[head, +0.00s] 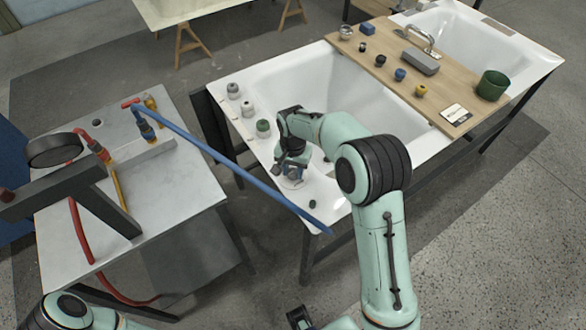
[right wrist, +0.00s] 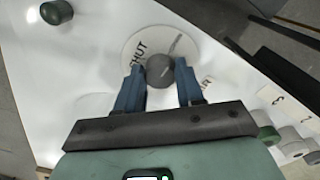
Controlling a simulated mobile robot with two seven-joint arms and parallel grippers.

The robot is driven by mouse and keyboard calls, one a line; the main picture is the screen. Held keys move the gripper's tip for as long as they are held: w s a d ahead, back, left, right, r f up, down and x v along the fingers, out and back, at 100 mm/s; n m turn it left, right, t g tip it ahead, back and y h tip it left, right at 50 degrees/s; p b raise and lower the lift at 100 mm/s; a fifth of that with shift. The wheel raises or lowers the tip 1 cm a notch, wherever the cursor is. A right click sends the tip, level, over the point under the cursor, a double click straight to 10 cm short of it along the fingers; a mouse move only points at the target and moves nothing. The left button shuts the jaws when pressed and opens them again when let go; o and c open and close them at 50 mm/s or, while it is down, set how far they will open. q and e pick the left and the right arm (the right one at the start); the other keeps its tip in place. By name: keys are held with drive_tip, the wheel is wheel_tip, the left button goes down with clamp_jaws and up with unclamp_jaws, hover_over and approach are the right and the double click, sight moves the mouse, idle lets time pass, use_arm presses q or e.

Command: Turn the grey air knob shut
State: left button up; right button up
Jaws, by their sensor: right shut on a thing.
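The grey air knob (right wrist: 160,71) is a round dark grey knob on a white disc (right wrist: 190,48) set in the white tub rim. The word SHUT is on the disc left of the knob, a grey stroke lies above right, and lettering, partly hidden, is at the lower right. My right gripper (right wrist: 159,72) is shut on the knob, one blue finger on each side. In the head view my right gripper (head: 290,166) is low over the near left corner of the tub rim and hides the knob; part of the disc (head: 292,182) shows.
A green knob (head: 263,127) and paler knobs (head: 247,107) stand along the left rim. A small dark knob (head: 312,204) is near the front corner. A long blue bar (head: 225,160) runs from the grey bench (head: 190,205) to that corner. A wooden board (head: 400,60) spans the tub.

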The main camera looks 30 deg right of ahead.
use_arm(q)
drive_tip(key=shift+r, duration=0.1)
use_arm(e)
drive_tip(key=shift+n, duration=0.3)
drive_tip(key=n, duration=0.4)
drive_tip(key=shift+p, duration=0.4)
drive_tip(key=n, duration=0.4)
drive_tip(key=shift+d+n+p, duration=0.1)
drive_tip(key=shift+n+p, duration=0.2)
drive_tip(key=shift+p, duration=0.05)
drive_tip(key=n, duration=0.4)
drive_tip(key=shift+p, duration=0.4)
use_arm(q)
drive_tip(key=w+r, duration=0.1)
drive_tip(key=r, duration=0.2)
drive_tip(key=shift+w+r+p, duration=0.15)
drive_tip(key=shift+w+p, duration=0.2)
drive_tip(key=shift+w, duration=0.05)
use_arm(e)
drive_tip(key=n, duration=0.4)
drive_tip(key=shift+d, duration=0.1)
drive_tip(key=shift+n, duration=0.4)
drive_tip(key=o, duration=1)
drive_tip(key=shift+o, duration=0.2)
